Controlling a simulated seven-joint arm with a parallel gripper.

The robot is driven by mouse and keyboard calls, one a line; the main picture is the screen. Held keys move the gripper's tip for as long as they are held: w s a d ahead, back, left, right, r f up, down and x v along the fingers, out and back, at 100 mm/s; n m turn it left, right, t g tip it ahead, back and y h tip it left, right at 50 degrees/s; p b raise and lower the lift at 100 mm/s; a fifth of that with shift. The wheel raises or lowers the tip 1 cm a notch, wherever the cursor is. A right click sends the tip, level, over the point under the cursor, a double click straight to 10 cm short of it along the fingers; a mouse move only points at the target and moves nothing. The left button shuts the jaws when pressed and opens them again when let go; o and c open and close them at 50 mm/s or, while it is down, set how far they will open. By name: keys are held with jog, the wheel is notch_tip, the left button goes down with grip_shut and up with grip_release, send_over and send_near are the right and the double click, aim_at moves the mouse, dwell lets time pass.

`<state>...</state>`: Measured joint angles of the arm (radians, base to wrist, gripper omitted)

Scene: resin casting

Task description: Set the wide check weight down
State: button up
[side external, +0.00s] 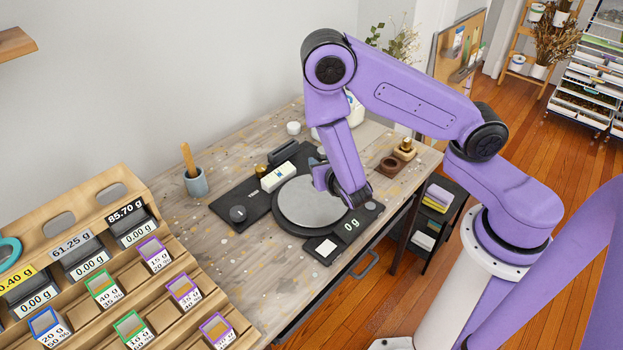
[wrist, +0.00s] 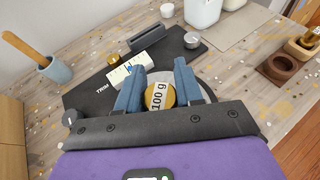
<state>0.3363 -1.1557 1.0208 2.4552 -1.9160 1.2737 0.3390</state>
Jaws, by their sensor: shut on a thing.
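The wide check weight (wrist: 158,97) is a brass disc with a "100 g" label, seen in the wrist view. My gripper (wrist: 160,78) has its blue fingers shut on it, one on each side. In the side view my gripper (side external: 326,184) is over the round grey plate of the black scale (side external: 299,205), and the weight is hidden there. The scale display (side external: 351,224) reads 0 g. The gap between weight and plate cannot be made out.
A blue-grey cup (side external: 195,182) with a wooden stick stands further left. Wooden holders (side external: 390,166) are at the right. A bin rack (side external: 110,265) fills the front left.

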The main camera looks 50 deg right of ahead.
jog(key=w+f, duration=0.1)
jog(key=f, duration=0.1)
jog(key=w+f, duration=0.2)
jog(key=shift+w, duration=0.15)
jog(key=shift+w+f, duration=0.15)
jog(key=shift+f, duration=1.55)
jog(key=shift+f, duration=0.1)
jog(key=o, duration=1.1)
